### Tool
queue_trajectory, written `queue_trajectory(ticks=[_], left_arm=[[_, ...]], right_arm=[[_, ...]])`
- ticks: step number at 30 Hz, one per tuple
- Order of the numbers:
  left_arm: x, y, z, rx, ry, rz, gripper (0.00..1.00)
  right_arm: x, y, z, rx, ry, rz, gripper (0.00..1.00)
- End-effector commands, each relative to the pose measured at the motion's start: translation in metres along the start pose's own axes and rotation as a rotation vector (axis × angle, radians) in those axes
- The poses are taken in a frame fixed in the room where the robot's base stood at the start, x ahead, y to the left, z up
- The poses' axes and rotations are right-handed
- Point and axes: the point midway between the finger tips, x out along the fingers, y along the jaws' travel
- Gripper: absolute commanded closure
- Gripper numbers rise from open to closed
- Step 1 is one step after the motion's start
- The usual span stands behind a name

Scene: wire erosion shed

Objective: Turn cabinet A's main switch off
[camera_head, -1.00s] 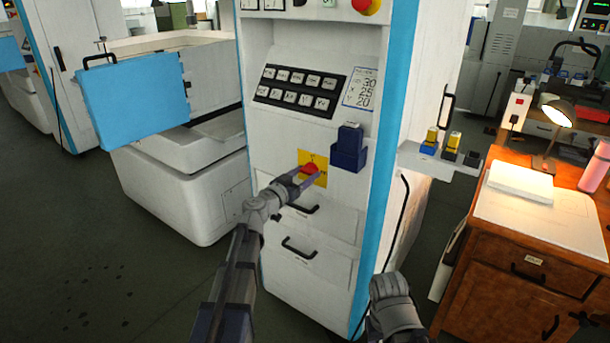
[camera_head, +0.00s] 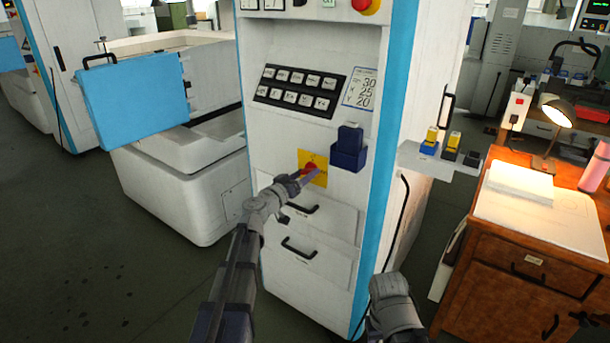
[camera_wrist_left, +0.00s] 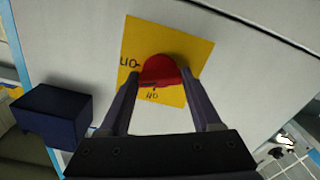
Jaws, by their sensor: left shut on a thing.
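The main switch is a red knob (camera_head: 309,169) on a yellow plate (camera_head: 320,180), on the front of a white cabinet with blue edges (camera_head: 262,215). In the left wrist view, the red knob (camera_wrist_left: 160,70) sits before the yellow plate (camera_wrist_left: 190,48). My left gripper (camera_head: 307,177) is shut on the knob, one finger on each side, as the left wrist view also shows (camera_wrist_left: 162,92). The fingers hide part of the knob and plate in the head view. Only a grey part of my right arm shows at the bottom; its gripper is out of view.
A dark blue holder (camera_head: 348,156) sticks out just right of the plate. A black button panel (camera_head: 300,90) is above, drawer handles (camera_head: 300,248) below. A blue panel (camera_head: 138,102) stands left. A wooden desk (camera_head: 520,262) with a lamp (camera_head: 558,112) is at right.

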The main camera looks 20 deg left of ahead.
Motion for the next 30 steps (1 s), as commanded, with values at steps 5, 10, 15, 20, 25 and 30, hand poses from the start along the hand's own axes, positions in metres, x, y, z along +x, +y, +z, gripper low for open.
queue_trajectory(ticks=[5,10,15,20,25,30], left_arm=[[-0.0002,0.0001,0.0001,-0.166,0.0,0.0,0.91],[-0.0003,0.0,0.0001,-0.328,0.0,0.0,0.91],[-0.0003,0.0,0.0001,-0.489,0.0,0.0,0.91],[-0.0003,0.0,0.0001,-0.641,0.0,0.0,0.91],[-0.0003,-0.0001,0.0001,-0.797,0.0,0.0,0.91],[-0.0003,-0.0001,0.0001,-0.938,0.0,0.0,0.91]], right_arm=[[0.0,0.0,0.0,0.0,0.0,0.0,0.5],[0.0,0.0,0.0,0.0,0.0,0.0,0.5],[0.0001,0.0,0.0,0.0,0.0,0.0,0.5],[0.0001,0.0,0.0,0.0,0.0,0.0,0.5],[0.0001,0.0,0.0,0.0,0.0,0.0,0.5],[0.0001,0.0,0.0,0.0,0.0,0.0,0.5]])
